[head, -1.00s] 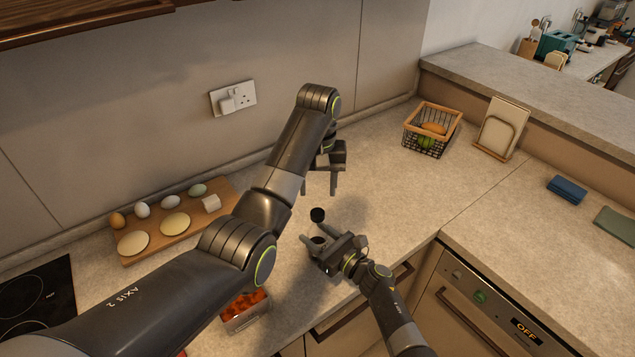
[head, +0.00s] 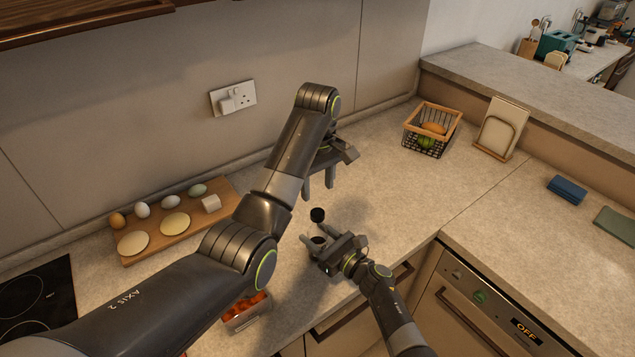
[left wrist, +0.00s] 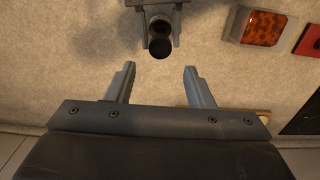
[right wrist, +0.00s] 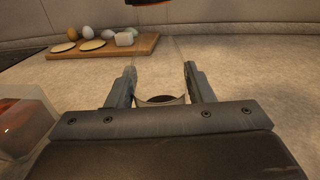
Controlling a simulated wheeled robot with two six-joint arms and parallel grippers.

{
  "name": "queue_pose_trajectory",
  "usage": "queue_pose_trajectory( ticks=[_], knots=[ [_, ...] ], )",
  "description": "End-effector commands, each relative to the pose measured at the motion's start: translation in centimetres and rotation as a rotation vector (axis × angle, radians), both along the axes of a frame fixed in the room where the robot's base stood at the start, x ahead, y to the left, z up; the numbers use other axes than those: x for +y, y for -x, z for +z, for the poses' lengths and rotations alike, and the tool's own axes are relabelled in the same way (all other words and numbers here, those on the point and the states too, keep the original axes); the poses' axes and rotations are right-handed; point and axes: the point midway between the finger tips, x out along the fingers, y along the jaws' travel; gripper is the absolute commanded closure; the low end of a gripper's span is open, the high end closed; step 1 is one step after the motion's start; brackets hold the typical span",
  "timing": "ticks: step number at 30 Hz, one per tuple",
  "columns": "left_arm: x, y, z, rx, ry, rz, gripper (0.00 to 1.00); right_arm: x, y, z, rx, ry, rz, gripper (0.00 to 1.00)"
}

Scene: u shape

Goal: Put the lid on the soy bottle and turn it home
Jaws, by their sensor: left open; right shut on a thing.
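The soy bottle (head: 318,241) is clear glass with dark liquid low in it, and it stands upright at the counter's front. My right gripper (head: 316,246) is shut on it; the glass also shows between its fingers in the right wrist view (right wrist: 160,100). The black round lid (head: 317,215) appears at the bottle's top, and in the left wrist view the black disc (left wrist: 160,48) overlaps the bottle. I cannot tell how firmly it is seated. My left gripper (head: 318,186) is open and empty, pointing down, above and behind the lid, apart from it.
A wooden board (head: 140,255) with eggs and pale discs lies at the left. A clear box of red-orange food (head: 246,312) stands near the front edge. A wire basket (head: 432,130) and a board rack (head: 500,128) stand at the back right. The counter behind the bottle is clear.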

Motion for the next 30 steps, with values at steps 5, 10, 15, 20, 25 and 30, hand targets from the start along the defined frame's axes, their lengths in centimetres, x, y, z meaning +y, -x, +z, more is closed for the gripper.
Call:
queue_pose_trajectory(
  ticks=[5,10,15,20,25,30],
  knots=[
    [0.0,0.1,-1.9,0.004,-0.001,0.000,0.52,0.0,0.0,-0.1,0.001,0.000,0.000,1.00],
    [0.0,0.1,-4.6,0.005,0.000,-0.001,0.52,0.0,0.0,-0.1,0.001,0.000,0.000,1.00],
    [0.0,0.1,-6.8,0.004,-0.001,-0.001,0.52,0.0,0.0,-0.1,0.001,0.000,0.000,1.00],
    [0.0,0.1,-7.8,0.002,-0.001,-0.001,0.52,0.0,0.0,-0.1,0.001,0.000,0.000,1.00],
    [0.0,0.0,-7.9,0.001,0.000,-0.001,0.52,0.0,0.0,-0.1,0.001,0.000,0.000,1.00],
    [0.0,0.1,-7.9,0.001,0.000,-0.001,0.57,0.0,0.0,-0.1,0.001,0.000,0.000,1.00]
  ],
)
